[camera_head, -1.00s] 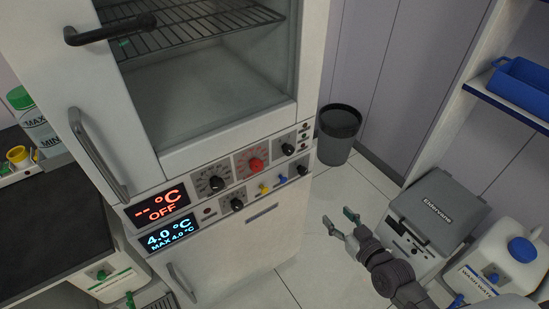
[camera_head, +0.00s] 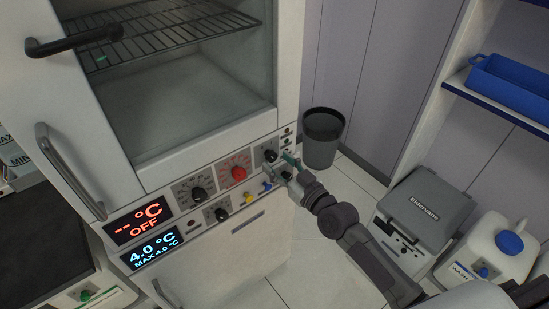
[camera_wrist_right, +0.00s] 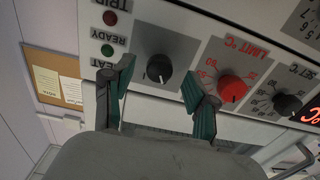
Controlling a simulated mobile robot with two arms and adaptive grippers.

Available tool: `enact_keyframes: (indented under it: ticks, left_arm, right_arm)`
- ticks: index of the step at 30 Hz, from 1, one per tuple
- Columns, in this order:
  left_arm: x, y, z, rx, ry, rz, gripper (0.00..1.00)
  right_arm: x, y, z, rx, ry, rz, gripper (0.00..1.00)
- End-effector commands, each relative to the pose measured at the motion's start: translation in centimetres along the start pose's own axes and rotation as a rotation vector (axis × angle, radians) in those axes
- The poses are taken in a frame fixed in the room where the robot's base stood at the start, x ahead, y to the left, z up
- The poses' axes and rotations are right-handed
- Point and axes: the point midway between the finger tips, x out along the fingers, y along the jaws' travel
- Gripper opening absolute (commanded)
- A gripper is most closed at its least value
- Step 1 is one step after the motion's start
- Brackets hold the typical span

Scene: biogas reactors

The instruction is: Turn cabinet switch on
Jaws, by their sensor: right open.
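The cabinet (camera_head: 195,240) fills the left of the head view, with dials and knobs on its front panel. The black switch knob (camera_head: 270,155) sits right of a red dial (camera_head: 238,173), beside small indicator lights. In the right wrist view, which is upside down, the switch knob (camera_wrist_right: 159,68) lies between and beyond the fingertips, its pale mark pointing down in the picture. My right gripper (camera_head: 278,166) is open in front of the panel; its fingers (camera_wrist_right: 158,92) straddle the knob in the picture. I cannot tell whether they touch it. My left gripper is not in view.
The red display (camera_head: 139,221) reads "-- °C OFF"; the blue display (camera_head: 154,249) reads 4.0 °C. Yellow (camera_head: 247,198) and blue knobs sit below the red dial. A dark bin (camera_head: 322,138), a grey box (camera_head: 428,212) and a white canister (camera_head: 490,245) stand to the right.

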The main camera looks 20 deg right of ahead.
Motion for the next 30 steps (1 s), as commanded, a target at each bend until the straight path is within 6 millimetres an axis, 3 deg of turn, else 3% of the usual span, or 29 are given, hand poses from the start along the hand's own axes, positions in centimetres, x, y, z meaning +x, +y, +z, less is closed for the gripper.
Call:
enact_keyframes:
  ticks: [6,15,26,30]
  left_arm:
    - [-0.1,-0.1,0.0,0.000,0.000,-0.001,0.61]
    - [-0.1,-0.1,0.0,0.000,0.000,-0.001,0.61]
    - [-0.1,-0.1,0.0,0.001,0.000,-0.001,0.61]
    - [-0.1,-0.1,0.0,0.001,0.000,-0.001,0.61]
  right_arm:
    - [1.9,0.0,0.0,0.002,-0.001,0.000,0.58]
    - [2.1,0.0,0.1,0.001,-0.001,0.000,0.58]
    - [2.1,0.0,0.1,0.000,-0.001,0.000,0.00]
    - [2.1,0.0,0.1,0.004,-0.001,0.000,0.00]
